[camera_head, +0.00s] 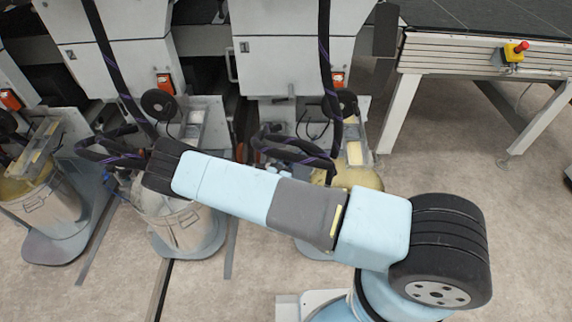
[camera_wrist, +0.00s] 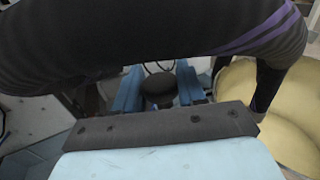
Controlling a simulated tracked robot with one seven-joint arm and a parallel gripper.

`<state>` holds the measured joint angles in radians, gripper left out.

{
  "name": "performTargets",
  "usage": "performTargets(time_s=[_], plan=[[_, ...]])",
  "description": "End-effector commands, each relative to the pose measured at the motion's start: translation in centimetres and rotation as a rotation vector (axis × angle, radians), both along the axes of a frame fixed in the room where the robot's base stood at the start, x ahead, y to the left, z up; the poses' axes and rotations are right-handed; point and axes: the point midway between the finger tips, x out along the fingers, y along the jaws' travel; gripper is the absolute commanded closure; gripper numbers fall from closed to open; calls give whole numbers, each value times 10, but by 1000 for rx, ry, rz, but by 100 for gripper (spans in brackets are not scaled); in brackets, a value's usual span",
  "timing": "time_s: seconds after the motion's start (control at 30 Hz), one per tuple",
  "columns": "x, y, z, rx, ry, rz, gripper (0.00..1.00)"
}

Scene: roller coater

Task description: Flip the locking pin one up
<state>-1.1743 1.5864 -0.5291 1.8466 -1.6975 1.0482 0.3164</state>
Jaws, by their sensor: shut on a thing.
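In the wrist view, a small dark round knob (camera_wrist: 158,88), which looks like the head of the locking pin, sits between the two blue fingers of my gripper (camera_wrist: 160,92). The fingers are shut on it. I cannot tell whether the pin is up or down, as its lower part is hidden. In the head view my arm crosses the middle of the picture, and I cannot make out the gripper or the pin there.
A thick black hose with purple stripes (camera_wrist: 235,38) crosses close above my gripper. A yellowish drum top (camera_wrist: 285,110) is at the right. In the head view, machine cabinets (camera_head: 290,60) stand behind, with a conveyor (camera_head: 480,68) at right and open floor (camera_head: 480,170) below it.

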Motion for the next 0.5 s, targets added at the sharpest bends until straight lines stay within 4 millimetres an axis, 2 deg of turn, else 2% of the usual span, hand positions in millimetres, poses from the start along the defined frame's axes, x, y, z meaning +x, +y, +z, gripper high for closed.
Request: performTargets(time_s=[0.27,0.3,0.5], plan=[[2,2,6,-2,-13,3,100],[2,2,7,-2,-14,3,56],[2,1,5,-2,-11,2,39]])
